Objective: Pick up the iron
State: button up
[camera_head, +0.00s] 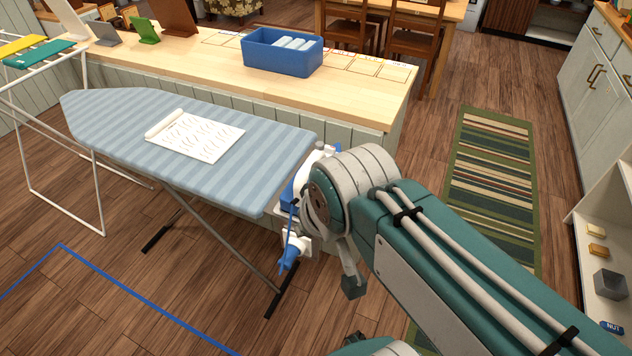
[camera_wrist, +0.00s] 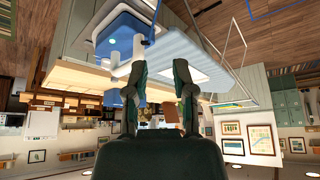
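The iron (camera_head: 309,168), white and blue, is at the right end of the blue striped ironing board (camera_head: 245,170). My arm's wrist hides much of it in the head view. The wrist view is upside down and shows a white and blue shape that looks like the iron (camera_wrist: 118,42), beyond and to the left of my fingertips. My gripper (camera_wrist: 159,66) is open, with a clear gap between its two dark fingers. I see nothing held between them. In the head view my fingers are mostly hidden behind the wrist.
A wooden counter (camera_head: 385,100) stands behind the board, with a blue bin (camera_head: 283,58) on it. A white patterned sheet (camera_head: 205,142) lies on the board. A blue plug (camera_head: 290,254) hangs below the board's end. A drying rack (camera_head: 60,140) stands left. Floor is open in front.

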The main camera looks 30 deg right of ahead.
jog(key=shift+o, duration=1.2)
jog(key=w+d+r+m+h, duration=0.1)
jog(key=w+d+m, duration=0.2)
jog(key=w, duration=0.6)
jog(key=shift+w+d+r+m+g, duration=0.15)
jog(key=shift+d+r+m+g, duration=0.2)
jog(key=shift+m, duration=0.55)
jog(key=m+h, duration=0.1)
jog(key=m, duration=0.5)
send_near(316, 154)
jog(key=shift+w+a+f+g, duration=0.1)
jog(key=shift+w+f+g, duration=0.15)
jog(key=shift+w, duration=0.6)
jog(key=x, duration=0.5)
jog(key=shift+w+f, duration=0.1)
jog(key=shift+s+d+x, duration=0.1)
jog(key=shift+s+x, duration=0.05)
jog(key=shift+x, duration=0.75)
jog(key=shift+s+d+x, duration=0.1)
jog(key=shift+s+x, duration=0.05)
jog(key=shift+x, duration=0.8)
jog(key=shift+s+x, duration=0.15)
jog(key=shift+x, duration=0.75)
